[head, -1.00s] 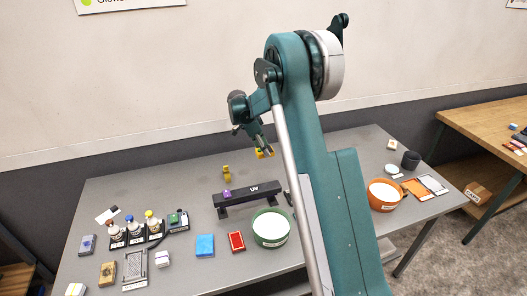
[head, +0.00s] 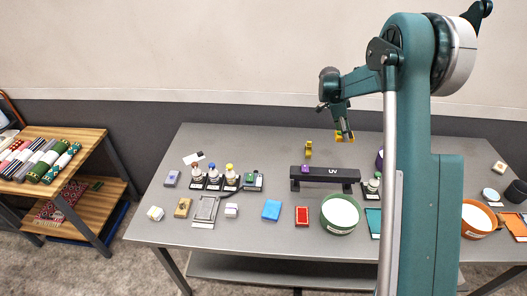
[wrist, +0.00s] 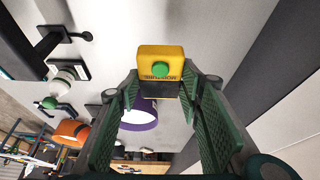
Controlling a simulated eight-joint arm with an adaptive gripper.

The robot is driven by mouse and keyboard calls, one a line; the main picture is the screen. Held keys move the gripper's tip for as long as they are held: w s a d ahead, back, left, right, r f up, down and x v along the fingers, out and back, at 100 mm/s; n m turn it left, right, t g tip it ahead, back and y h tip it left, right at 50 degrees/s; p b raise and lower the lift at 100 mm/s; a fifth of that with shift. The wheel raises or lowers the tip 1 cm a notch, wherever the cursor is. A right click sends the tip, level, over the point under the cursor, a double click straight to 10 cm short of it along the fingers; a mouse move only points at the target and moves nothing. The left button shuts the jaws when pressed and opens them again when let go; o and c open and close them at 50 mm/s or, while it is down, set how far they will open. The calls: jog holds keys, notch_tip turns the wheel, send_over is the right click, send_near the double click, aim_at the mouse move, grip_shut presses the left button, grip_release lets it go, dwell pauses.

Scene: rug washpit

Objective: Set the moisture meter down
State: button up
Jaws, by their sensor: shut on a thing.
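The moisture meter (wrist: 160,63) is a yellow block with a green button, a dark lower part and partly readable "MOISTURE" lettering. My gripper (wrist: 160,90) is shut on it, with the green ribbed pads on either side of it in the wrist view. In the head view my gripper (head: 346,129) points down over the back of the grey table (head: 240,140), with the yellow meter (head: 345,137) at its tips. I cannot tell the gap between the meter and the tabletop.
A smaller yellow object (head: 308,150) stands left of the meter. The black UV bar (head: 325,174) lies in front. A purple bowl (head: 379,158) is partly hidden by my arm. A green bowl (head: 340,214) is at the front. The back left tabletop is clear.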

jog(key=s+a+n+t+b, duration=0.1)
jog(key=a+n, duration=0.3)
jog(key=a, duration=3.6)
jog(key=shift+r+t, duration=0.15)
jog(key=shift+t, duration=0.15)
jog(key=shift+a, duration=0.1)
jog(key=shift+f+b, duration=0.5)
jog(key=shift+f, duration=2.65)
jog(key=shift+f, duration=1.9)
jog(key=shift+f, duration=0.2)
jog(key=o, duration=1)
jog(key=shift+r, duration=0.1)
